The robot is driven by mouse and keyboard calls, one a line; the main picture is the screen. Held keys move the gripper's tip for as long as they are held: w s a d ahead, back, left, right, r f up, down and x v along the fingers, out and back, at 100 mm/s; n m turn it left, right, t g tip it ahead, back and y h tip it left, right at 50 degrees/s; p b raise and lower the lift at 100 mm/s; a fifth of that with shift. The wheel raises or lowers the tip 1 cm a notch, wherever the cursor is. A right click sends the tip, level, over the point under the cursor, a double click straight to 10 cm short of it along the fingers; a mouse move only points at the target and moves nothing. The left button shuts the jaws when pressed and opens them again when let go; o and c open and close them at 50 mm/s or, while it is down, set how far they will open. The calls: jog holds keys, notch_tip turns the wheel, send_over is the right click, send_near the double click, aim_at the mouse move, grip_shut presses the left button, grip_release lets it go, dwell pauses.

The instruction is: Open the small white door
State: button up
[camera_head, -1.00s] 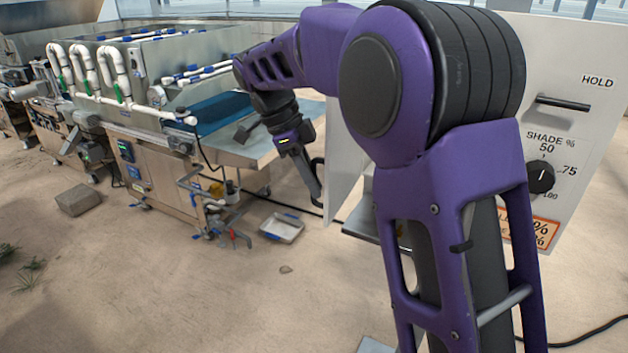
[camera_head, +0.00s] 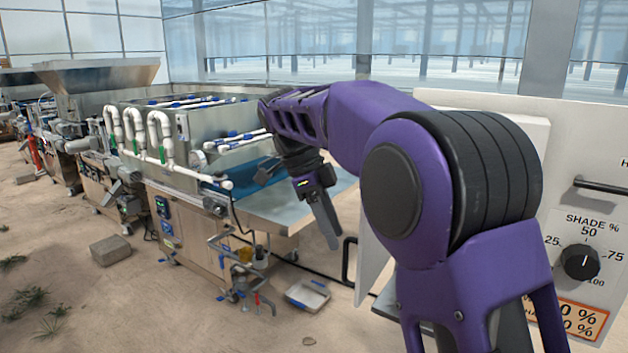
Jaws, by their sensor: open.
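The small white door (camera_head: 373,240) shows as a narrow white panel left of my arm's large joint, partly hidden by it. It appears to stand at an angle to the white control panel (camera_head: 592,150), but my arm hides the hinge side, so I cannot tell how far it is open. A black bar handle (camera_head: 347,262) sticks out at the door's left side. My gripper (camera_head: 331,240) points down, just left of the handle in the picture. It is open and looks empty, with a small gap between its fingers and the handle.
The panel carries a dark shade dial (camera_head: 580,262) and a black handle (camera_head: 600,186). A steel seeder machine (camera_head: 190,215) with white pipes stands at the left. A shallow tray (camera_head: 307,296) and a grey block (camera_head: 110,250) lie on the sandy floor. The floor at front left is mostly clear.

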jog(key=p+v, duration=0.2)
jog(key=v, duration=0.8)
jog(key=shift+r+p, duration=0.15)
jog(key=shift+p, duration=0.2)
jog(key=shift+a, duration=0.1)
